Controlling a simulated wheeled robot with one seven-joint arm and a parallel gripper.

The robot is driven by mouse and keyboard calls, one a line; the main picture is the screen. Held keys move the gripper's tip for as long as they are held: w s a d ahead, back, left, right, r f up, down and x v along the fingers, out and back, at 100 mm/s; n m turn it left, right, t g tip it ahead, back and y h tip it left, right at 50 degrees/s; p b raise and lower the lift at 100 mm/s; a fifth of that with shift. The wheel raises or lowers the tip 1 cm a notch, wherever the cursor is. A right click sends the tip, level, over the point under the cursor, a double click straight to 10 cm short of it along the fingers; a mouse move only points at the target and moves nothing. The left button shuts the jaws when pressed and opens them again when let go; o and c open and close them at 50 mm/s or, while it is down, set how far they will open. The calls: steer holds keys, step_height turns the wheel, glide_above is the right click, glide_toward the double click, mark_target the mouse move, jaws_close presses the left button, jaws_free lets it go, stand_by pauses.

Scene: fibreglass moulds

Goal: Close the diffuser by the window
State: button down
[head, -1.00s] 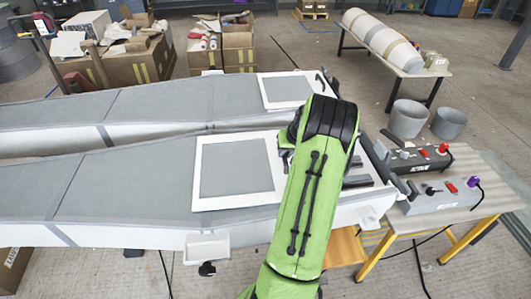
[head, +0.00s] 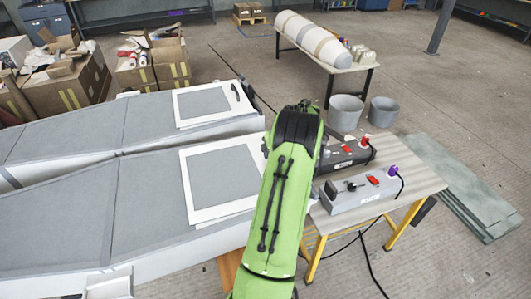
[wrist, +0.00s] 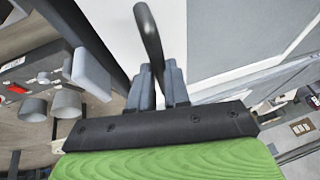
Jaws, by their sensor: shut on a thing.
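Two long grey bodies with white framed panels lie side by side; no window shows and no label marks either as the diffuser. The near framed panel (head: 225,180) shows a second white edge below its front edge. The far framed panel (head: 207,103) has a black handle (head: 237,92) at its right end. In the wrist view, my gripper (wrist: 159,75) is shut on a dark curved handle (wrist: 149,30), in front of a white-and-grey panel (wrist: 235,45). In the head view my green arm hides the gripper and handle.
A small table (head: 395,190) at right carries two switch boxes, the light one (head: 350,197) in front, close beside my arm. Grey buckets (head: 346,112), flat boards (head: 465,195) and a far table with a wrapped cylinder (head: 312,40) stand beyond.

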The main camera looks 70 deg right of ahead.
steer(key=shift+s+d, duration=0.25)
steer(key=shift+s, duration=0.05)
steer(key=c, duration=1.1)
jaws_free()
steer(key=shift+s+d, duration=0.1)
steer(key=shift+s, duration=0.05)
steer(key=shift+r, duration=0.25)
steer(key=p+v, duration=0.1)
steer(key=v, duration=1.4)
steer(key=shift+r, duration=0.1)
